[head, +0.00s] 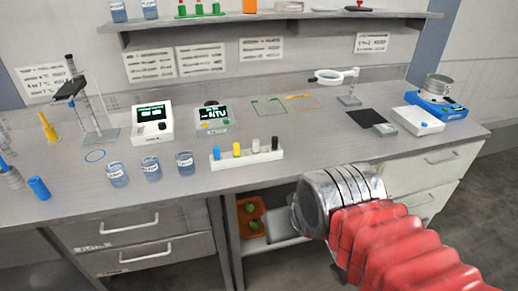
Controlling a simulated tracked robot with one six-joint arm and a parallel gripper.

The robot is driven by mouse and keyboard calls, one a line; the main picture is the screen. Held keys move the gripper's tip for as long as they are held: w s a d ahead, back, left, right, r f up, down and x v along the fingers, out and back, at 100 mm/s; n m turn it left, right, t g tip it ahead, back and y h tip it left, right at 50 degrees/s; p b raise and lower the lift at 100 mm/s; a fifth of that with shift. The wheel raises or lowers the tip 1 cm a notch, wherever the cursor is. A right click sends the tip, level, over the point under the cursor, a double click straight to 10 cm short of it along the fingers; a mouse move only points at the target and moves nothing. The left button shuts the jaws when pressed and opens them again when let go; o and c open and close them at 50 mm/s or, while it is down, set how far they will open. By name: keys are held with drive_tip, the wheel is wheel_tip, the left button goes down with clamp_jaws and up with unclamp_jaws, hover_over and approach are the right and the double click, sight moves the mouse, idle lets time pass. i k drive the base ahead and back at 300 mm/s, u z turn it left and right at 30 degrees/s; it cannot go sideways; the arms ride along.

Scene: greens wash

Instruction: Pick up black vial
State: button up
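The black vial (274,143) stands upright at the right end of a white rack (247,159) near the bench's front edge. The same rack holds a white vial (255,146), a yellow vial (236,149) and a blue vial (216,152) to its left. Only the upper parts of the vials show. My gripper (279,223) is at the end of my red-sleeved arm, in front of the bench and lower in the picture than the rack. It is apart from the black vial. Its fingers are not clear enough to show whether they are open.
Several labelled beakers (151,169) stand left of the rack. Two devices with screens (152,125) (213,118) are behind it. A magnifier (333,77), black pad (366,117) and scale (442,105) are at the right. Bench space right of the rack is clear.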

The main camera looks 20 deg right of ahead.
sight(274, 138)
drive_tip(key=k, duration=1.35)
drive_tip(key=u, duration=0.25)
drive_tip(key=i, duration=0.35)
drive_tip(key=u, duration=0.75)
drive_tip(key=i, duration=1.55)
drive_tip(key=z, duration=0.45)
drive_tip(key=i, duration=0.6)
drive_tip(key=z, duration=0.45)
